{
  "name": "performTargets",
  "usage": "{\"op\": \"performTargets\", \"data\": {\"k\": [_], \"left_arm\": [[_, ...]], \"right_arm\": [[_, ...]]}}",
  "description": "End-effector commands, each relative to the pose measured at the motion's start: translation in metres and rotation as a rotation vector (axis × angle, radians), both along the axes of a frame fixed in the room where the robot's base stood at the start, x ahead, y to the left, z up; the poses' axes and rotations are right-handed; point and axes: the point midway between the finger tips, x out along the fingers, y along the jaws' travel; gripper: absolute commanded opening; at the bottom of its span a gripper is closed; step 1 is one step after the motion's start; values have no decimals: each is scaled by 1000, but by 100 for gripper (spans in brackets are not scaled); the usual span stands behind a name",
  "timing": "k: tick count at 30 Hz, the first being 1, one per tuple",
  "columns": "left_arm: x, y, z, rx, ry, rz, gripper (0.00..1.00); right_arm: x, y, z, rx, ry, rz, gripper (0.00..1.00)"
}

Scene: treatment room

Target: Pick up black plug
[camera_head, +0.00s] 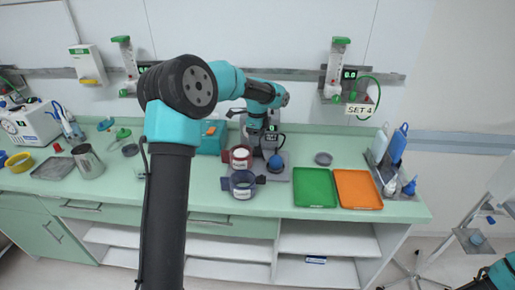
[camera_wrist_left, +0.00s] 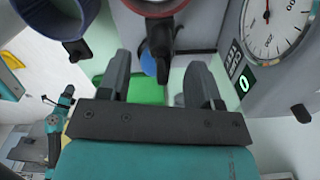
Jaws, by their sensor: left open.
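My left gripper (camera_head: 262,140) is over the counter's back half, beside the red-collared jar (camera_head: 241,157). In the left wrist view its two fingers (camera_wrist_left: 160,80) are apart, with nothing held between them. A dark, upright piece (camera_wrist_left: 163,48) shows just beyond the gap between the fingers, against the red rim (camera_wrist_left: 155,8). I cannot tell whether it is the black plug or a tab of the jar. A blue bulb (camera_head: 275,162) stands just right of the jar and is partly hidden behind the dark piece in the wrist view. My right gripper is not seen.
A blue-collared jar (camera_head: 242,184) with dark side tabs stands in front. A dial gauge (camera_wrist_left: 276,24) is close on the wrist view's right. Green (camera_head: 314,188) and orange (camera_head: 358,189) trays lie to the right. A metal mug (camera_head: 88,162) stands left.

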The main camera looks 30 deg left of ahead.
Motion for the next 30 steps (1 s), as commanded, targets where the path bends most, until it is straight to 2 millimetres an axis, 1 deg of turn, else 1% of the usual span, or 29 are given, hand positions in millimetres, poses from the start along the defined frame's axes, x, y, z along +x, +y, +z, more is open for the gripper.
{"op": "performTargets", "data": {"k": [8,11,18,21,30], "left_arm": [[0,0,-2,0,1,0,58],[0,-1,-11,0,2,-1,58],[1,-3,-43,-1,1,0,58],[1,-3,-51,-2,0,0,58],[2,-3,-52,-2,-2,0,58]], "right_arm": [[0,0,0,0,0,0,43],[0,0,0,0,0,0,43],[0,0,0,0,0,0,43],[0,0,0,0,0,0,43],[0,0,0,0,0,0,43]]}}
